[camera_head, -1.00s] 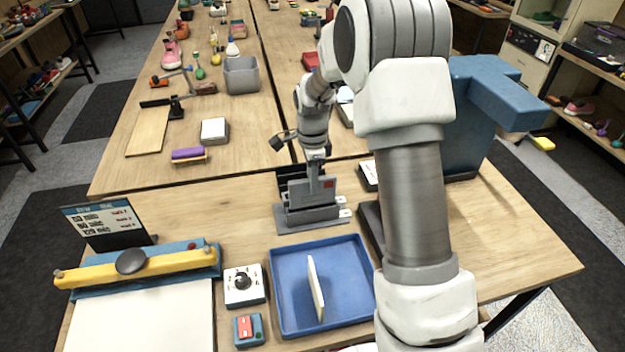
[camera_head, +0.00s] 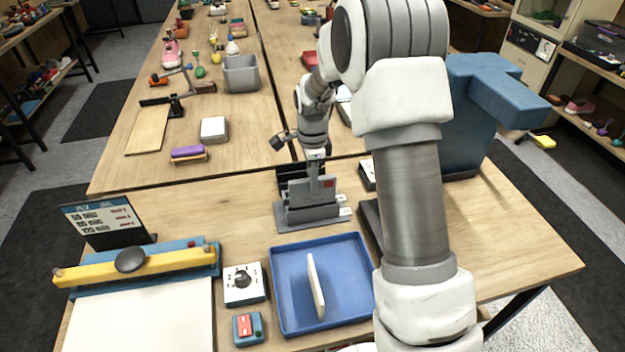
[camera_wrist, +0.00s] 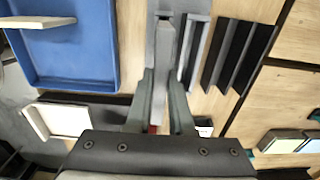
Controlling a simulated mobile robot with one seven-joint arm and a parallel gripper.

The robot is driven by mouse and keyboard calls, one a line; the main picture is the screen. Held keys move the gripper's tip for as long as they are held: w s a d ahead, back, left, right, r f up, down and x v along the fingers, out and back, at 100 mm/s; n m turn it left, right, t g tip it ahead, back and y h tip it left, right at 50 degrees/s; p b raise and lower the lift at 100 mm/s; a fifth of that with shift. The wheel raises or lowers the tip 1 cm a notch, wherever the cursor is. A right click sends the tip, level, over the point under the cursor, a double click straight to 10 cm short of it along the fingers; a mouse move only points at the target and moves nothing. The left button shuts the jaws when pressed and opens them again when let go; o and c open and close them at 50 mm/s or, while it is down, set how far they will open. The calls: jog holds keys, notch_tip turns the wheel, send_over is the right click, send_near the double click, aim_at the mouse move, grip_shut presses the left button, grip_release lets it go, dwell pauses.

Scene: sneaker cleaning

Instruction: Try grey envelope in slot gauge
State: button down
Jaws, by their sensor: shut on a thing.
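The grey envelope (camera_head: 300,190), with a small red mark, stands upright at the grey slot gauge (camera_head: 310,220) on the near table. My gripper (camera_head: 315,160) is above it, shut on its upper edge. In the wrist view the envelope (camera_wrist: 162,60) is seen edge-on, running from between the fingers of my gripper (camera_wrist: 160,115) over the gauge (camera_wrist: 200,45). Its lower edge is at the gauge's upright plates; I cannot tell how deep it sits in a slot.
A blue tray (camera_head: 287,305) with an upright cream panel (camera_head: 316,285) is in front of the gauge. A black ribbed rack (camera_wrist: 238,55) is beside the gauge. A knob box (camera_head: 244,285), red switch box (camera_head: 248,328) and yellow-barred device (camera_head: 170,262) are at left.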

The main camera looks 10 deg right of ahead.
jog(key=shift+f, duration=0.3)
jog(key=shift+r+p, duration=1.85)
jog(key=shift+r, duration=1.2)
jog(key=w+r+p, duration=0.2)
jog(key=w+p, duration=0.2)
jog(key=w, duration=0.1)
notch_tip(320, 180, down, 7)
jog(key=b, duration=0.3)
jog(key=shift+w+b, duration=0.15)
jog(key=shift+b, duration=0.2)
jog(key=shift+f+b, duration=2.1)
jog(key=shift+f, duration=0.95)
